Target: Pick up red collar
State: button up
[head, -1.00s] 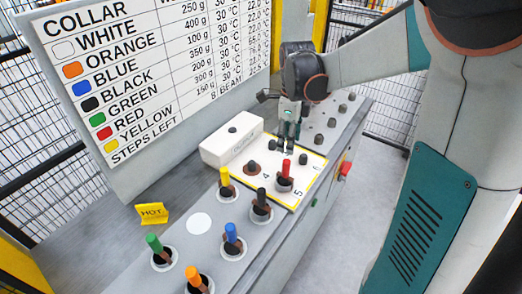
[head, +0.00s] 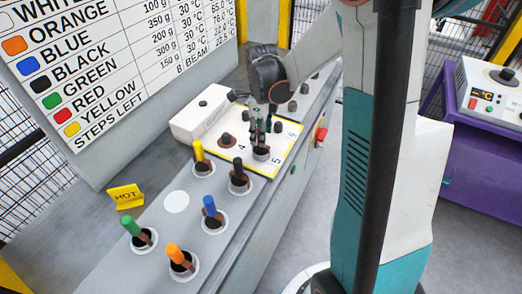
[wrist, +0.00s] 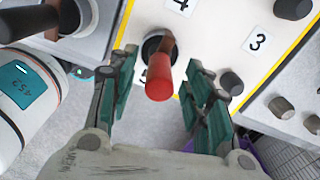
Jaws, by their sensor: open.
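The red collar (wrist: 159,77) tops a brown stem in a round socket on the white, yellow-edged plate (wrist: 190,22). In the wrist view it lies between the two green fingers of my gripper (wrist: 161,60). The fingers are open, with a gap visible on both sides of the collar. In the head view my gripper (head: 263,125) points down over the socket (head: 261,154) near the number 5. There the fingers hide the red collar.
Yellow (head: 199,152), black (head: 238,165), blue (head: 209,206), green (head: 131,225) and orange (head: 175,253) collars stand in nearby sockets. A white box (head: 204,112), a HOT sign (head: 126,196) and a collar chart (head: 130,70) are on the left.

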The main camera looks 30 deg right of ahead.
notch_tip(320, 180, down, 3)
jog(key=shift+f+b, duration=0.2)
jog(key=shift+b, duration=0.3)
jog(key=shift+r, duration=0.1)
grip_shut()
jog(key=shift+r, duration=0.15)
notch_tip(320, 180, up, 25)
jog(key=p, duration=0.9)
jog(key=shift+p, duration=0.3)
